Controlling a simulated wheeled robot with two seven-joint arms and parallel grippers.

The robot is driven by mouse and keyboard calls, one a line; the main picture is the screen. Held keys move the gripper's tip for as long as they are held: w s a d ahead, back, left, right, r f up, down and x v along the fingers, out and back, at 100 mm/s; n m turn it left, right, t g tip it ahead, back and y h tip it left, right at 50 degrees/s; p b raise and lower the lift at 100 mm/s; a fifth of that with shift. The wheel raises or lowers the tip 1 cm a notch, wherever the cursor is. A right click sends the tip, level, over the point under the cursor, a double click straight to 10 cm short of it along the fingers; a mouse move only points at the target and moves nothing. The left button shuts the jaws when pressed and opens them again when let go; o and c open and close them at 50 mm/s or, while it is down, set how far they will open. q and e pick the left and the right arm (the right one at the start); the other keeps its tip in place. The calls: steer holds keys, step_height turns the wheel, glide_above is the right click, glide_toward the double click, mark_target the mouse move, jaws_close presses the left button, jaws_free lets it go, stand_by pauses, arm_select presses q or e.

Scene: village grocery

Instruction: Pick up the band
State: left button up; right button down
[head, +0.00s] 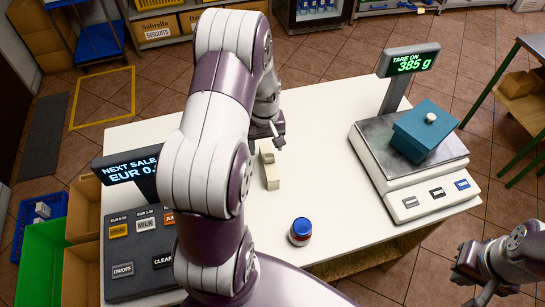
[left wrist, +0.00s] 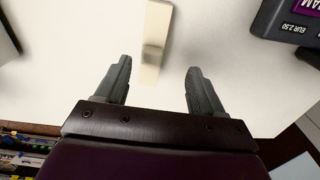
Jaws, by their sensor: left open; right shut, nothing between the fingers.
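A slim cream piece (head: 270,168) with a small raised block on it lies on the white table, left of the middle; it is the only band-like thing I make out. It also shows in the left wrist view (left wrist: 156,30), beyond and between my fingertips. My left gripper (head: 266,138) is open and empty at the piece's far end in the head view, partly hidden by my own arm. My right gripper (head: 482,294) is shut and empty, off the table at the lower right.
A jar with a blue lid (head: 300,230) stands near the table's front edge. A scale (head: 405,185) reading 385 g bears a teal box (head: 421,130) on the right. A till (head: 125,262) stands on the left. The table (head: 325,140) is clear between the piece and the scale.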

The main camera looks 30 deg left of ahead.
mark_target(270, 158)
arm_select(q)
steer(key=f, duration=0.1)
steer(key=w+f, duration=0.1)
steer(key=shift+w+d+f+p, duration=0.1)
steer(key=shift+w+f+p, duration=0.1)
steer(key=shift+f+p, duration=0.1)
steer(key=f, duration=0.1)
steer(key=f+p, duration=0.1)
steer(key=f, duration=0.2)
steer(key=shift+s+d+p, duration=0.2)
steer(key=shift+s+p, duration=0.1)
steer(key=shift+s+f, duration=0.1)
steer(key=shift+f, duration=0.25)
steer(key=shift+w, duration=0.3)
steer(key=c, duration=1)
steer(key=shift+s, duration=0.15)
steer(key=shift+c, duration=0.6)
arm_select(e)
steer(key=shift+w+a+r, duration=0.15)
steer(key=shift+w+r, duration=0.6)
steer(key=shift+r, duration=0.3)
